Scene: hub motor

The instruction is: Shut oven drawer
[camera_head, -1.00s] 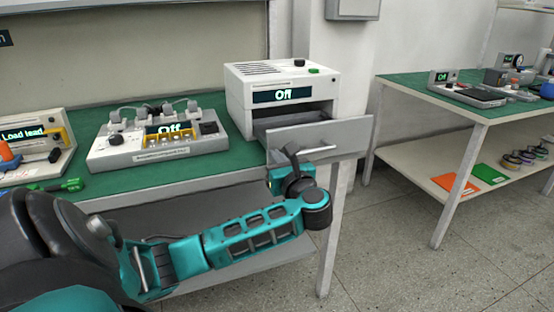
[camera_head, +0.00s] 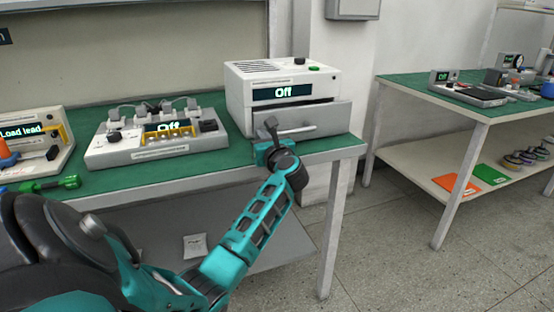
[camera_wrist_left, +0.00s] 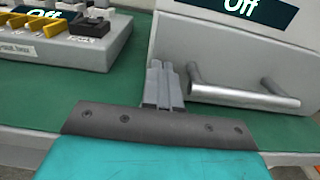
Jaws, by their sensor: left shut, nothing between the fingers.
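The oven (camera_head: 283,78) is a white box with a display reading "Off", at the right end of the green bench. Its grey drawer (camera_head: 325,118) still stands out a little from the body in the head view. The drawer's bar handle (camera_wrist_left: 245,92) fills the right of the left wrist view. My left gripper (camera_head: 271,128) is at the drawer front, by the left end of the handle. Its fingers (camera_wrist_left: 162,82) are shut with nothing between them; I cannot tell whether they touch the drawer. My right gripper is out of view.
A white device with yellow parts (camera_head: 160,140) stands left of the oven, and a "Load lead" device (camera_head: 35,140) is at far left. A green tool (camera_head: 50,184) lies near the bench's front edge. A second bench (camera_head: 450,100) stands at right across open floor.

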